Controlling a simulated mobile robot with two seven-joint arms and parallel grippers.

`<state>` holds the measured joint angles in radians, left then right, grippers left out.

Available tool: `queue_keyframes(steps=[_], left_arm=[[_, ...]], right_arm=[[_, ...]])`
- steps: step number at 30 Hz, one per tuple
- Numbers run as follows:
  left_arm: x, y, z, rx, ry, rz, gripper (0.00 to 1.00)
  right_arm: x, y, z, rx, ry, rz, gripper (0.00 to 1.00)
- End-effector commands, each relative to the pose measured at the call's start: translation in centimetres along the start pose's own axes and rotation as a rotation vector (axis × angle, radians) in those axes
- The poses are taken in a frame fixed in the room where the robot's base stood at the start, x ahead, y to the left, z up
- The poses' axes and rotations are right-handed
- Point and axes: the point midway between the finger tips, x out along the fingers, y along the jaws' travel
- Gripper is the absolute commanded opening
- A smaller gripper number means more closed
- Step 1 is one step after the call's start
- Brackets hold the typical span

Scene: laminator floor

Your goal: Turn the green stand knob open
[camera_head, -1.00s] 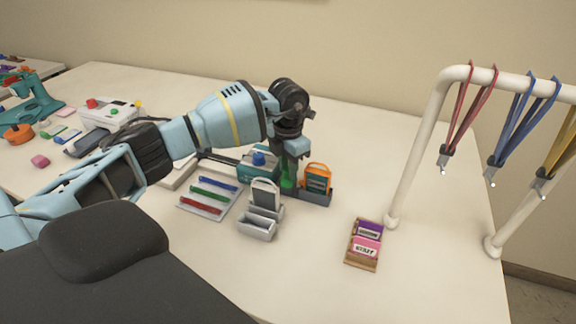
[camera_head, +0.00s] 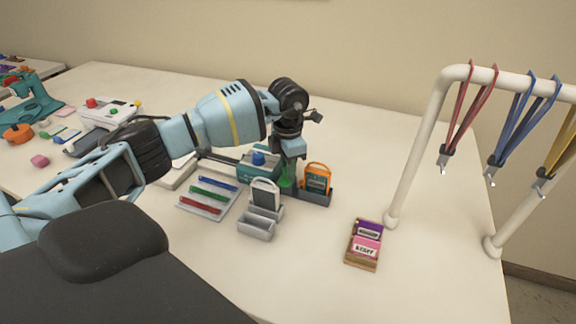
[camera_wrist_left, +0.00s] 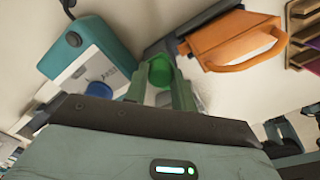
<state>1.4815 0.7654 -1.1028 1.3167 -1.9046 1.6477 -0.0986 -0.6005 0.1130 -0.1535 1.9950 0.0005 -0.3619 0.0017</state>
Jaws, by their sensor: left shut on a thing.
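The green stand knob (camera_head: 287,182) is mostly hidden behind my left gripper in the head view. It shows as a round green piece (camera_wrist_left: 160,73) between the fingers in the left wrist view. My left gripper (camera_wrist_left: 160,88) points down and is shut on the knob. In the head view the same gripper (camera_head: 289,172) is beside the orange-framed badge holder (camera_head: 317,178), which stands upright in a dark grey stand (camera_head: 318,197). The knob's turn angle cannot be read. My right gripper is not in view.
A teal device with a blue button (camera_head: 258,159) stands close left of the gripper. A grey holder (camera_head: 262,214) and a tray of coloured strips (camera_head: 207,194) are in front. A card box (camera_head: 363,246) and a white lanyard rack (camera_head: 417,135) stand right.

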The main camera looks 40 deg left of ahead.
Motion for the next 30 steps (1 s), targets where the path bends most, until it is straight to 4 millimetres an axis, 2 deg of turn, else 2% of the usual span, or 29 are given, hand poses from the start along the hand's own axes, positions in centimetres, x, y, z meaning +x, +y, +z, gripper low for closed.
queue_keyframes(steps=[1,6,17,30], left_arm=[[0.0,0.0,0.0,0.001,0.000,0.000,0.27],[0.0,0.0,0.0,0.000,0.000,0.000,0.48],[-0.6,0.0,0.1,-0.001,-0.002,0.001,0.48],[-6.8,0.0,0.0,-0.001,-0.002,0.001,0.48]], right_arm=[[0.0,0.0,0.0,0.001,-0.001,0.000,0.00],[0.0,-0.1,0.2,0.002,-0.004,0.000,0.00],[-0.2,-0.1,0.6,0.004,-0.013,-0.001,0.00],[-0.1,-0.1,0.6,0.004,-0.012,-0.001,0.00]])
